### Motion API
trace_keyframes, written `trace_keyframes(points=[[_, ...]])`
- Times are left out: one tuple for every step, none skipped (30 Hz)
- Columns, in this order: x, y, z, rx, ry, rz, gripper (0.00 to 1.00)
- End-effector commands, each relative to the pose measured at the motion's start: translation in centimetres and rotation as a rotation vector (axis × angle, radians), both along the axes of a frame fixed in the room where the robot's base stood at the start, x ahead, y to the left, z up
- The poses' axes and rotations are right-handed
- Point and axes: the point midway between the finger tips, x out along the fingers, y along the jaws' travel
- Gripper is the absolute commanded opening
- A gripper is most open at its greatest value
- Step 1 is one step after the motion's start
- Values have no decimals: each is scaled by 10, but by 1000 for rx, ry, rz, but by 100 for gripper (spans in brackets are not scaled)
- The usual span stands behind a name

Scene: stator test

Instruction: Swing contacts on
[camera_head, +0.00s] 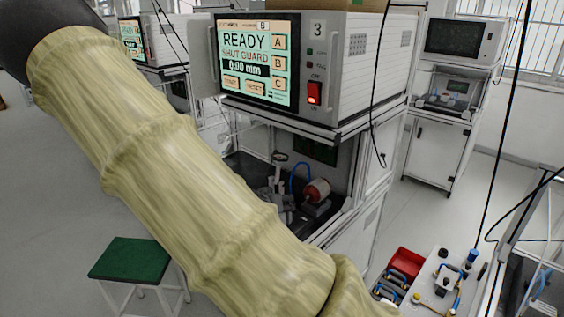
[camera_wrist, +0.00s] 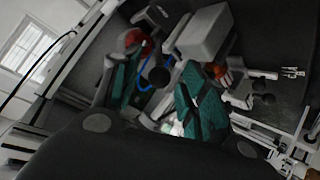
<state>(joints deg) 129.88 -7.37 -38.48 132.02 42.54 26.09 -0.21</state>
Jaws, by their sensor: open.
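The test station's screen (camera_head: 252,62) reads "READY", "SHUT GUARD" and "0.00 mm". In the open bay below, a reddish-brown round stator (camera_head: 317,190) sits by a blue cable (camera_head: 297,176) and a grey fixture (camera_head: 277,188). In the wrist view, the stator (camera_wrist: 134,40) is partly hidden at upper left. My gripper (camera_wrist: 160,84) is open, its two green-padded fingers apart. A black ball knob (camera_wrist: 159,77) shows between the fingers; I cannot tell whether they touch it. My arm's sleeve covers much of the head view, and my gripper is out of sight there.
A red rocker switch (camera_head: 314,93) is on the station's front. A green-topped stool (camera_head: 130,259) stands at lower left. A red bin (camera_head: 405,263) and a worktop with blue-hosed parts (camera_head: 440,280) are at lower right. Grey floor lies between the cabinets.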

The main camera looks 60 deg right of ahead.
Motion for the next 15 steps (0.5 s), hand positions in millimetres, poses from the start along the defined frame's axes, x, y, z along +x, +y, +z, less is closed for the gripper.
trace_keyframes(points=[[0, 5, 4, -1, 0, 2, 43], [-1, 8, 6, -2, 0, 3, 43], [-2, 12, 8, -2, 0, 3, 43], [-2, 15, 10, -1, 1, 2, 43], [-2, 18, 12, -2, 0, 3, 43], [-3, 22, 15, -2, 0, 3, 43], [-3, 25, 17, -1, 0, 2, 43], [-4, 28, 19, -1, 0, 2, 43], [-4, 32, 21, -2, 0, 3, 43], [-5, 34, 23, -1, 1, 2, 43], [-5, 37, 24, -1, 1, 2, 43], [-5, 40, 26, 0, 1, 4, 43], [-5, 41, 28, -1, 2, 3, 43], [-6, 43, 29, -1, 1, 2, 43], [-7, 45, 30, 0, 1, 2, 43]])
